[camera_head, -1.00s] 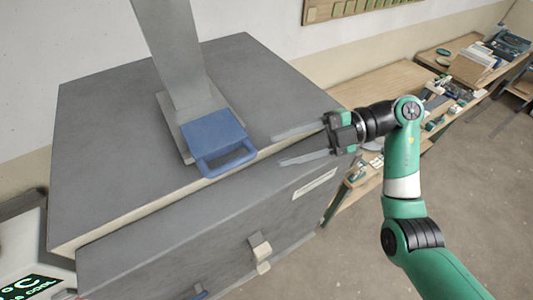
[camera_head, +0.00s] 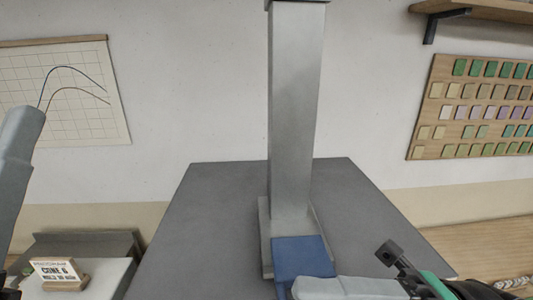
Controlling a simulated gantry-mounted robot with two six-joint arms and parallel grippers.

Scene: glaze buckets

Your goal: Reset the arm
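My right gripper (camera_head: 345,288) comes in from the right at the bottom edge. One pale finger shows, pointing left across the front of the blue handle piece (camera_head: 303,257). I cannot tell whether it touches it. The gripper's other finger is not clearly visible, so its opening cannot be told. A pale grey finger-like piece (camera_head: 18,165) stands upright at the left edge and looks like part of my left gripper. Its other finger is out of view.
A big grey box (camera_head: 215,225) fills the lower middle, with a grey column (camera_head: 296,110) rising from its top. A small sign (camera_head: 60,270) stands at lower left. A chart (camera_head: 65,95) and a tile board (camera_head: 475,108) hang on the wall.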

